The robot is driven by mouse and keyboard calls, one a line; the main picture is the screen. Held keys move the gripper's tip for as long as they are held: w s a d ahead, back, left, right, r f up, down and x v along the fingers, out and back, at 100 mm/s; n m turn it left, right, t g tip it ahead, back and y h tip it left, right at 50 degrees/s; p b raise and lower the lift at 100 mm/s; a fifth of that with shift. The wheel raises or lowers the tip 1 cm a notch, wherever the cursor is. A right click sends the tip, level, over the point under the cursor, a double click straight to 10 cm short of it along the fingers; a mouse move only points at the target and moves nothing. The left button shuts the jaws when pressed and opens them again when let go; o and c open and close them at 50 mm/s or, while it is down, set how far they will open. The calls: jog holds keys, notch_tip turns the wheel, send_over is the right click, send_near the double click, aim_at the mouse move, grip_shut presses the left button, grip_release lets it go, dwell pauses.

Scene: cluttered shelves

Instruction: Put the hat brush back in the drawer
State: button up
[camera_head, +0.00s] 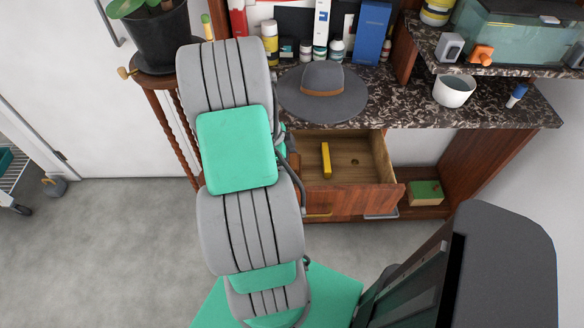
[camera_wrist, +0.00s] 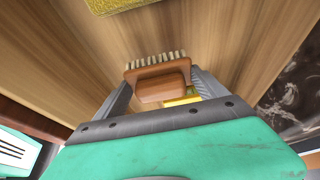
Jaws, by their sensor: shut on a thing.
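The hat brush (camera_wrist: 160,80), with a reddish-brown wooden body and a row of pale bristles, is between the two fingers of my gripper (camera_wrist: 162,84) in the wrist view. My gripper is shut on it. Light wood fills the view around and beyond the brush; how far the brush is from it I cannot tell. In the head view the drawer (camera_head: 350,204) is pulled open below the counter, with a yellow bar (camera_head: 326,159) inside. My arm stands to the drawer's left. My gripper and the brush are hidden in that view.
A grey hat (camera_head: 322,90) lies on the dark speckled counter above the drawer. A white bowl (camera_head: 454,91) stands at the right. A green-topped box (camera_head: 426,192) sits on the lower shelf. Bottles and boxes line the back. The drawer's right part is clear.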

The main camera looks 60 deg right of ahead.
jog(key=shift+f, duration=1.45)
jog(key=shift+f, duration=0.1)
jog(key=o, duration=1.4)
